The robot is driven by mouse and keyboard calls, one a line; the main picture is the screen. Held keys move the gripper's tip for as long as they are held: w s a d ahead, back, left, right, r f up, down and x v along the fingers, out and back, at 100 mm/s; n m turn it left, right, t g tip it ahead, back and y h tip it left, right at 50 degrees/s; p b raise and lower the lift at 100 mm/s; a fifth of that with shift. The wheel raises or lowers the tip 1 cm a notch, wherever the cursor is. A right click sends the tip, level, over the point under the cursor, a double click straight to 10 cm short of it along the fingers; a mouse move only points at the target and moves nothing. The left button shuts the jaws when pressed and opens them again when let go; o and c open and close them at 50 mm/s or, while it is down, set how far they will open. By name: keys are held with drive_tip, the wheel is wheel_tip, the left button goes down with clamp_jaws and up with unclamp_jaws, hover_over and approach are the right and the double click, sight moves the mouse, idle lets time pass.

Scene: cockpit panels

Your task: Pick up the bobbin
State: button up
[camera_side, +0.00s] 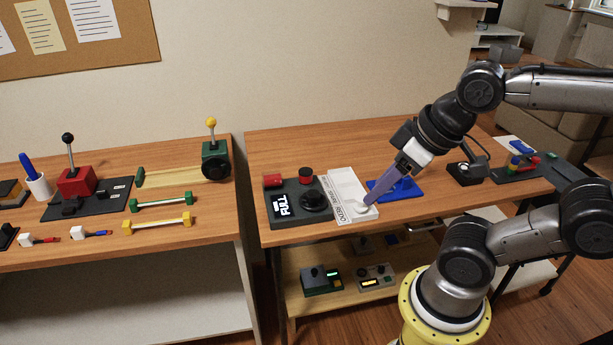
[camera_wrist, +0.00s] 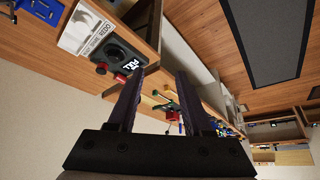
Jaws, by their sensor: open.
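Two bobbin-like bars with thick ends lie on the left table: a green one (camera_side: 162,200) and a yellow one (camera_side: 157,223) in front of it. I cannot tell which is meant by the bobbin. My gripper (camera_side: 367,204) is far to their right, over the right table near the white panel. Its two long purple fingers point down and left in the side view. In the wrist view my gripper (camera_wrist: 164,72) is open, with nothing held between the fingers.
A red lever box (camera_side: 76,184) and a green lever box (camera_side: 215,150) stand on the left table. A narrow gap separates the tables.

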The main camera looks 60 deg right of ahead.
drive_tip(key=o, duration=0.5)
